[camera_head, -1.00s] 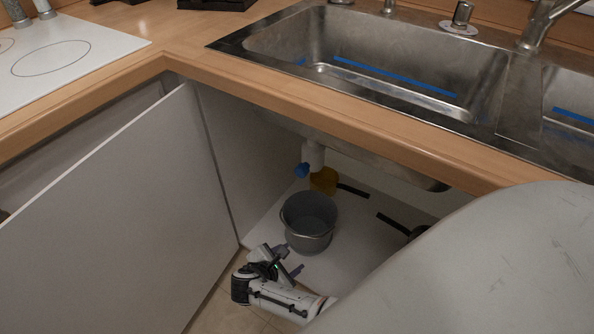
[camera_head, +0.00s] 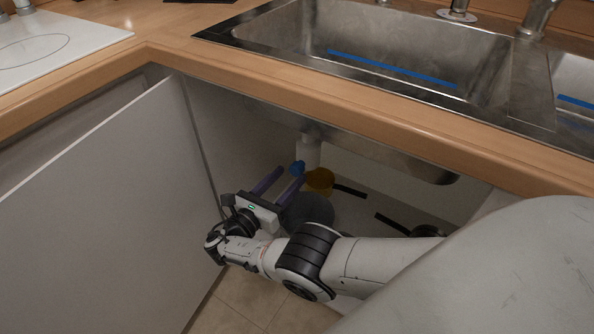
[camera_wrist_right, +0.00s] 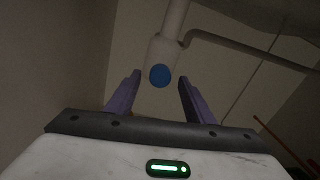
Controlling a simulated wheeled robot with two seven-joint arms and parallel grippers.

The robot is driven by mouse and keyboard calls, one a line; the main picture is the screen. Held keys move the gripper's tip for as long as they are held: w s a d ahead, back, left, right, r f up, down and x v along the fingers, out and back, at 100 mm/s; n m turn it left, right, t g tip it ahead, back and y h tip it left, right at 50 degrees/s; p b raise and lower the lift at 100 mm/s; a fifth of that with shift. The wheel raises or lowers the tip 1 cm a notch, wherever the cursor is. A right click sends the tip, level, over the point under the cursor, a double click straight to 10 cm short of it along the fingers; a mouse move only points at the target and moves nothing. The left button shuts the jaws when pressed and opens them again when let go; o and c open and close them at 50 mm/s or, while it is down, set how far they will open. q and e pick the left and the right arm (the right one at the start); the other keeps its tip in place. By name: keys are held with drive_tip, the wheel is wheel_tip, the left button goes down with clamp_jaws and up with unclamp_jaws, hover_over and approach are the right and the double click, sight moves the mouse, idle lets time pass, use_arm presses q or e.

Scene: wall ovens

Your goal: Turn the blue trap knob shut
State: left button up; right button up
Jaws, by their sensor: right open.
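The blue trap knob (camera_head: 297,168) sits on the white drain trap (camera_head: 308,152) under the sink. In the right wrist view the blue knob (camera_wrist_right: 160,75) shows as a round face on the pale pipe (camera_wrist_right: 170,40), ahead of and between the fingertips. My right gripper (camera_head: 282,174) is open inside the cabinet, its two purple fingers pointing toward the knob. In the right wrist view the gripper (camera_wrist_right: 159,82) has nothing between its fingers, and the knob appears beyond them. Whether a fingertip touches the knob I cannot tell. My left gripper is not in view.
A grey bucket (camera_head: 308,210) stands below the trap, partly hidden by my right gripper. A yellow object (camera_head: 320,181) is behind it. The open white cabinet door (camera_head: 110,220) is at left. The wooden counter edge (camera_head: 330,108) and sink (camera_head: 400,55) are above.

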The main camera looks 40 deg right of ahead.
sight(298, 168)
drive_tip(key=shift+x, duration=1.2)
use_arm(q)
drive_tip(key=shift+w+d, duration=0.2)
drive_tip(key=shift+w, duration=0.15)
use_arm(e)
drive_tip(key=c, duration=1)
drive_tip(key=shift+c, duration=0.2)
